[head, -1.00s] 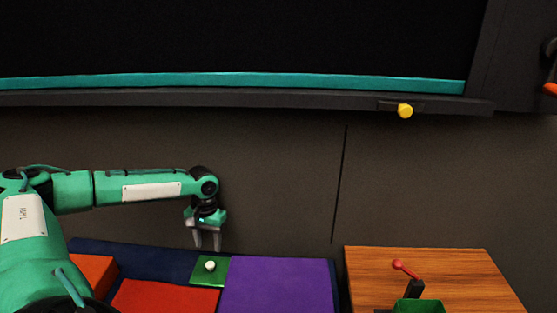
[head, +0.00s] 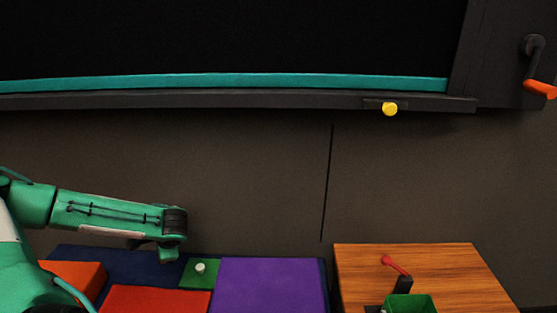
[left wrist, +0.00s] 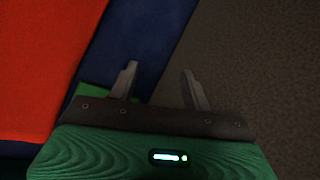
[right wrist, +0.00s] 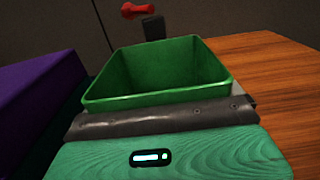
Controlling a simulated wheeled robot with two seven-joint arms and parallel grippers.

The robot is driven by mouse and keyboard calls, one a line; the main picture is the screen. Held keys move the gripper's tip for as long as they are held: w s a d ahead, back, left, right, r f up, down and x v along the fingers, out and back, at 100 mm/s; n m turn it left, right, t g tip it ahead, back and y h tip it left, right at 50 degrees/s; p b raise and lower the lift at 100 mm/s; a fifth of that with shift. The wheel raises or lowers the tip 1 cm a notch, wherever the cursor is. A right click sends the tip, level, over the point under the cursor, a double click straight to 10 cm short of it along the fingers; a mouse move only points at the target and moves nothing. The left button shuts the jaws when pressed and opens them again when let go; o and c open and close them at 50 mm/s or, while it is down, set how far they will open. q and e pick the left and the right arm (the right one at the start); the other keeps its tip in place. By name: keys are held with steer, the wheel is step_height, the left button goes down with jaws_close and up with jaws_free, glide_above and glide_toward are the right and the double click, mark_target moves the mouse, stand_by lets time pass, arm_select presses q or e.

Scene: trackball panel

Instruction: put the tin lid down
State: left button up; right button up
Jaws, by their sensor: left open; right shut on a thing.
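No thing in view is clearly a tin lid. My right gripper (right wrist: 160,105) is shut on a green open-topped box (right wrist: 150,98), which fills the middle of the right wrist view and hides the fingertips. The box may be the tin lid; I cannot tell. It also shows in the head view (head: 410,303) at the bottom edge, over or on the wooden surface (head: 440,270). Whether it touches the wood is not clear. My left gripper (left wrist: 160,85) is open and empty in the left wrist view, above the edge of a dark blue panel (left wrist: 150,50).
A red-tipped lever (head: 397,265) stands just behind the green box. Left of the wood is a panel with purple (head: 270,285), red (head: 155,300) and orange blocks, and a white knob (head: 200,267) on a green square. The wood's right side is clear.

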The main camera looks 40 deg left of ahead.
arm_select(q)
steer(key=m, duration=0.1)
steer(key=s+m+t+y, duration=0.1)
steer(key=m, duration=0.2)
steer(key=shift+s+a+f+t, duration=0.2)
steer(key=shift+a+t, duration=0.05)
steer(key=shift+t, duration=0.05)
steer(key=m, duration=0.1)
steer(key=m+t, duration=0.1)
steer(key=m, duration=0.1)
steer(key=m+t+y, duration=0.1)
steer(key=shift+s+d+m, duration=0.3)
steer(key=shift+d+m, duration=0.1)
steer(key=s+d+m+t+h, duration=0.15)
steer(key=d+m+t, duration=0.3)
steer(key=m, duration=0.45)
steer(key=m+t+h, duration=0.2)
steer(key=m+h, duration=0.1)
steer(key=m, duration=0.5)
glide_toward(198, 270)
steer(key=shift+h, duration=0.25)
steer(key=x, duration=1)
steer(key=shift+a+r, duration=0.15)
jaws_close()
